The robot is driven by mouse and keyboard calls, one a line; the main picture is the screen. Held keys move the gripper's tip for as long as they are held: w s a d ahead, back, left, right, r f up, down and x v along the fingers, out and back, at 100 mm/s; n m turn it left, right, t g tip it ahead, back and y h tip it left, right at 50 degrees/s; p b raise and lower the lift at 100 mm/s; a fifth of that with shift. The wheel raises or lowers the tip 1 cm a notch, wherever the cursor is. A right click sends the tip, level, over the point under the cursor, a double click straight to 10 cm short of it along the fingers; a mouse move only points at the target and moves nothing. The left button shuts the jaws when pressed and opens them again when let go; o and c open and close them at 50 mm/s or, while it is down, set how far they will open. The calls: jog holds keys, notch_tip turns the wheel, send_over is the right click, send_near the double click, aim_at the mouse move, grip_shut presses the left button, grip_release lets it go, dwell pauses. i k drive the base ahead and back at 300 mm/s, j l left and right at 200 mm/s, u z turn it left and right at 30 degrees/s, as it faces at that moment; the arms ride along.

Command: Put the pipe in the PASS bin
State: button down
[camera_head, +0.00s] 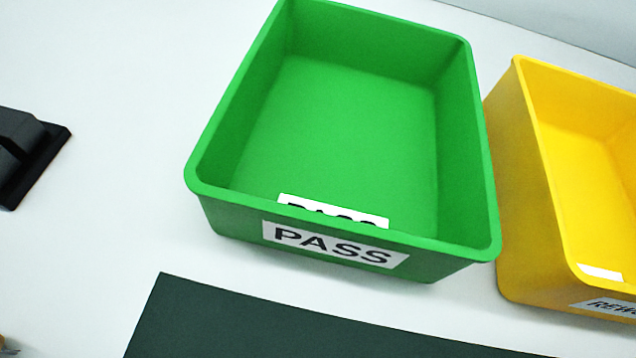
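The PASS bin (345,244) is a green open-topped bin in the middle of the view. A white label with black PASS lettering is on its near wall. Its green floor is bare except for a second white label patch at the near inside edge, and I see no pipe in it. No pipe can be made out anywhere in this view. My gripper is not in view, so I cannot see whether it holds anything.
A yellow bin (528,210) stands close at the right, cut off by the frame, its label partly readable. A dark green mat (300,325) lies in front. A black object (30,155) is at the left edge. The white table (110,90) is clear at upper left.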

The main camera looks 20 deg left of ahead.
aim_at(336, 201)
jog(key=i+j, duration=0.2)
jog(key=i, duration=0.25)
jog(key=i+j, duration=0.2)
jog(key=i, duration=0.2)
